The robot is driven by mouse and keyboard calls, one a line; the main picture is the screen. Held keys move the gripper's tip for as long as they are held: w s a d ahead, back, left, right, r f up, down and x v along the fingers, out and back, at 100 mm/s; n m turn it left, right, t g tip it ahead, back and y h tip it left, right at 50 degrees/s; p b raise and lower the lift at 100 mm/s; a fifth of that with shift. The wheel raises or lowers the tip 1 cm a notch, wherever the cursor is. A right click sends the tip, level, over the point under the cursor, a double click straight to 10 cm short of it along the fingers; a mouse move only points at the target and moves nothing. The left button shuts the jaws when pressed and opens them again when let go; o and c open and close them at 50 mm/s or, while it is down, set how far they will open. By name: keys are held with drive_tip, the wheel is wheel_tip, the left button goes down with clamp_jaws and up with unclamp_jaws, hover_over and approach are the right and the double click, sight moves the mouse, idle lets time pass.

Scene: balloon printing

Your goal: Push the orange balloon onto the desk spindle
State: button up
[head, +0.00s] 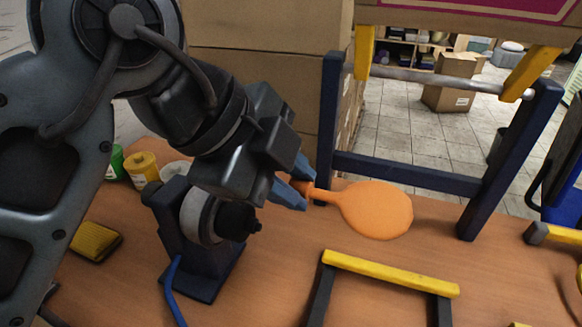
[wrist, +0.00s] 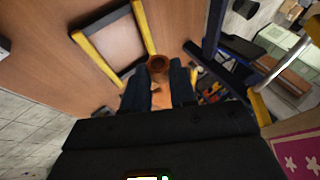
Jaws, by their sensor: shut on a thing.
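The orange balloon (head: 377,209) is flat and round with a narrow neck. My gripper (head: 299,189) is shut on its neck, and the round part points right, above the desk, in the head view. In the wrist view the gripper (wrist: 158,88) shows at the centre with a bit of orange (wrist: 160,98) between its dark fingers. The desk spindle (head: 238,221) is a dark machine with a grey disc and black tip, standing on the desk below and left of the balloon. The gripper's fingers are above and right of the spindle tip, apart from it.
A yellow-topped black frame (head: 392,274) stands on the desk in front. A dark blue rack (head: 408,174) with a metal bar stands behind the balloon. A yellow sponge (head: 95,240) and yellow jar (head: 142,169) are at left. Cardboard boxes (head: 268,88) stand behind.

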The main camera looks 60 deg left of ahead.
wheel_tip(320, 180, down, 9)
drive_tip(key=s+a+b, duration=0.2)
drive_tip(key=b, duration=0.3)
drive_tip(key=shift+s+a+b, duration=0.2)
drive_tip(key=shift+a+b, duration=0.15)
idle(0.3)
drive_tip(key=shift+s+a+b, duration=0.3)
drive_tip(key=shift+s+a, duration=0.2)
drive_tip(key=shift+a, duration=0.05)
idle(2.0)
drive_tip(key=o, duration=0.9)
drive_tip(key=p+v, duration=0.3)
drive_tip(key=v, duration=0.6)
idle(0.4)
